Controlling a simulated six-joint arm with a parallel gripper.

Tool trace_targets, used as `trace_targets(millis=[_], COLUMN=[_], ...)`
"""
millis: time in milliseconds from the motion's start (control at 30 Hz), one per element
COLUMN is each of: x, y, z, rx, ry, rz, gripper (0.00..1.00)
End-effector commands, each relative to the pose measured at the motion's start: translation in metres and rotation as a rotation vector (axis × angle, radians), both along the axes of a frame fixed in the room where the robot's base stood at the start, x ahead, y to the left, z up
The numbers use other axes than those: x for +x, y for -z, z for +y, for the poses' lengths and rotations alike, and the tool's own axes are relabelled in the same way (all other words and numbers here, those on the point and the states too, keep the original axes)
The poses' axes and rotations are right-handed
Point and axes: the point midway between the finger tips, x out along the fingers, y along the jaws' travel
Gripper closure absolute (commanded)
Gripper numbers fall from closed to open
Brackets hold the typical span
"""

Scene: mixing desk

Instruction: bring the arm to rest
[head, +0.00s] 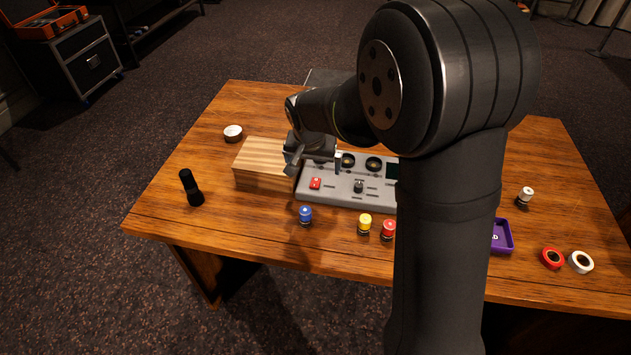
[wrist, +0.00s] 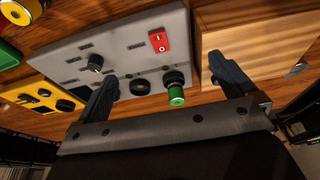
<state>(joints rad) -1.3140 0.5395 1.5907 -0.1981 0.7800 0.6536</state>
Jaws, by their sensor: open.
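My gripper (head: 318,165) hangs over the left back part of the grey control panel (head: 338,198), with its jaws open. In the wrist view my gripper (wrist: 165,76) has its two fingers spread apart with nothing between them touching both. A green-topped knob (wrist: 176,92) stands on the panel (wrist: 120,40) in the space between the fingers, apart from them as far as I can see. Next to it is an empty-looking black round socket (wrist: 139,87). The panel also has a red switch (head: 315,183) and a black knob (head: 359,186). My arm hides the panel's right part.
A wooden block (head: 262,180) stands left of the panel, close to my gripper. Blue (head: 305,214), yellow (head: 364,224) and red (head: 388,229) knobs stand in front. A black flashlight (head: 192,190) is left; a purple tray (head: 508,249) and tape rolls (head: 552,258) are right.

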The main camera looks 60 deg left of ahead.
Motion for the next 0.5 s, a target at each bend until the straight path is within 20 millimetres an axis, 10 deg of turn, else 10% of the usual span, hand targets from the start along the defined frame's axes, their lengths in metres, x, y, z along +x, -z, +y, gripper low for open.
trace_targets(millis=[500], x=[-0.016], y=[-0.076], z=[-0.015], rx=[0.003], ry=[-0.001], rz=[-0.001], gripper=[0.00])
